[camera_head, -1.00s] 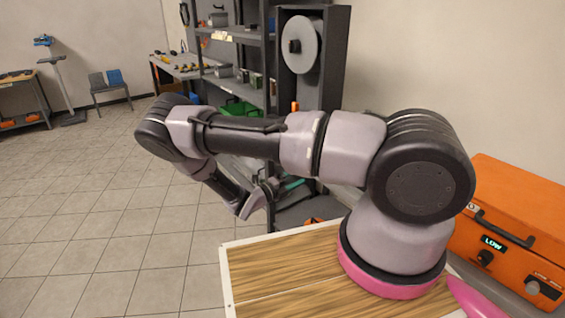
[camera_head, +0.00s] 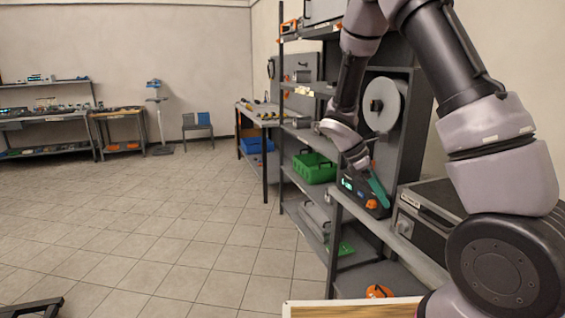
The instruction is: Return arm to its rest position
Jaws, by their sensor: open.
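My arm comes in from the lower right, rises out of the top of the picture and bends down again toward the shelves. My gripper (camera_head: 362,166) hangs at the lower end of the arm, in front of the shelf unit, seen from the side and small. Its jaws are open, and I see no object held in them. A teal strip (camera_head: 379,190) shows right beside its tip; I cannot tell whether it touches.
A dark device with a lit display (camera_head: 350,186) sits on the shelf just behind the gripper. A green crate (camera_head: 314,168), a dark case (camera_head: 436,208) and a grey reel (camera_head: 383,104) are close by. A wooden-topped surface (camera_head: 350,309) lies at the bottom. The tiled floor (camera_head: 170,225) at left is mostly open.

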